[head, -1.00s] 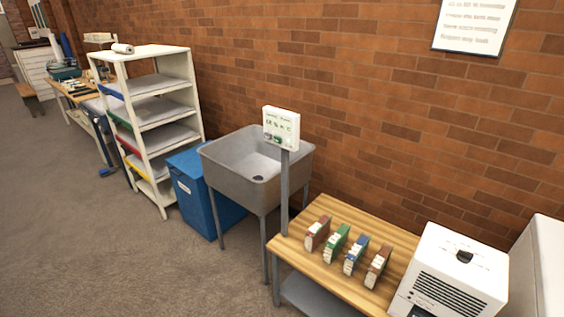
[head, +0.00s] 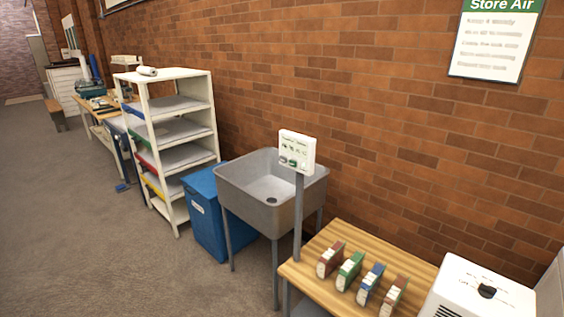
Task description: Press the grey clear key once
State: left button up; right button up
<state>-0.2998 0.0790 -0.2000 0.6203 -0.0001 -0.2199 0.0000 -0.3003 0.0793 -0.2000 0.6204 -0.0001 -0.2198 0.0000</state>
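A white panel (head: 297,151) stands on a grey post (head: 298,215) at the front right corner of the sink. It carries small print and a few small green and dark keys along its lower part. The keys are too small to tell which one is the grey clear key. Neither of my grippers is in the head view.
A grey sink (head: 255,207) stands behind the post, beside a blue bin (head: 208,225) and a white shelf rack (head: 176,88). A wooden bench (head: 322,254) holds several small coloured boxes. A white machine (head: 468,285) stands at right. Open floor (head: 90,240) lies at left.

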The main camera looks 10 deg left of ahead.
pick_arm(q)
grip_shut()
jog(key=shift+a, duration=0.15)
dwell(1.1)
